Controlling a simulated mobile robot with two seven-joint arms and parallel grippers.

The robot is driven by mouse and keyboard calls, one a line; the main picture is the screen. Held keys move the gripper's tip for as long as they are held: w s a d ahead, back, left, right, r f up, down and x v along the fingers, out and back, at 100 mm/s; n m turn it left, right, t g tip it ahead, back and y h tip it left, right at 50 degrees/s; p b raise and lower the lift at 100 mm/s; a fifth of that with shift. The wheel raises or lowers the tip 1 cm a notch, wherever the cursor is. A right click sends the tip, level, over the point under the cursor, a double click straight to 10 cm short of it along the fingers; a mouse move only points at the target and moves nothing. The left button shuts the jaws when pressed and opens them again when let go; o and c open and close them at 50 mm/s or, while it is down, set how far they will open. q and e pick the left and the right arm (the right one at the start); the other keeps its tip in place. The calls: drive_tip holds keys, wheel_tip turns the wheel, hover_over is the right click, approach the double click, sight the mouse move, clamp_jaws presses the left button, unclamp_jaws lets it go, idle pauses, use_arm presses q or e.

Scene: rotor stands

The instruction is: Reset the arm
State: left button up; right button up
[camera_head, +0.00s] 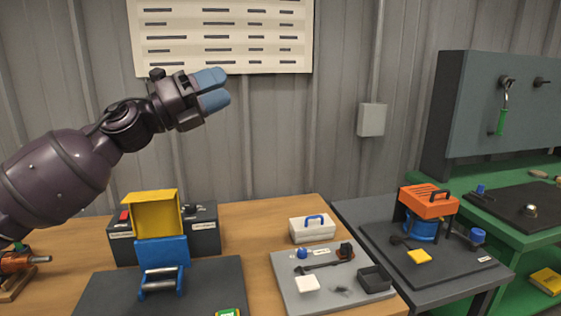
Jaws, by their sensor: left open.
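My left arm comes in from the left edge and is raised above the wooden table. Its gripper (217,90) points right and slightly up, in front of the grey wall just below the chart. The two blue-grey fingertips are a small gap apart, with nothing between them. The gripper is well clear of everything on the table. My right gripper does not show.
On the wooden table (255,226) stand a blue stand with a yellow box (156,213), a white case (312,229) and a grey tray (282,285) of small parts. An orange-topped blue rotor stand (428,204) is on the right. A green bench (534,239) stands further right.

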use_arm(q)
drive_tip(key=s+a+f+n+t+y+b, duration=0.1)
drive_tip(key=a+f+n+t+y, duration=0.3)
drive_tip(key=f+n, duration=0.7)
drive_tip(key=s+a+f+n+t+y, duration=0.2)
drive_tip(key=f+n+y, duration=0.55)
drive_tip(key=f, duration=0.65)
drive_tip(key=s+a+f+n+t+y+b, duration=0.1)
drive_tip(key=a+f+n+t+y, duration=0.2)
drive_tip(key=f+n, duration=0.85)
drive_tip(key=s+a+f+n+g+y, duration=0.2)
drive_tip(key=s+a+f+n+g, duration=0.1)
drive_tip(key=s+f, duration=1.1)
drive_tip(key=s+a+f+n+g+y+b, duration=0.1)
drive_tip(key=s+a+f+n+g+y, duration=0.2)
drive_tip(key=s+f, duration=1.2)
drive_tip(key=n, duration=0.2)
drive_tip(key=shift+s+a+n+g, duration=0.2)
drive_tip(key=shift+a+n+g, duration=0.2)
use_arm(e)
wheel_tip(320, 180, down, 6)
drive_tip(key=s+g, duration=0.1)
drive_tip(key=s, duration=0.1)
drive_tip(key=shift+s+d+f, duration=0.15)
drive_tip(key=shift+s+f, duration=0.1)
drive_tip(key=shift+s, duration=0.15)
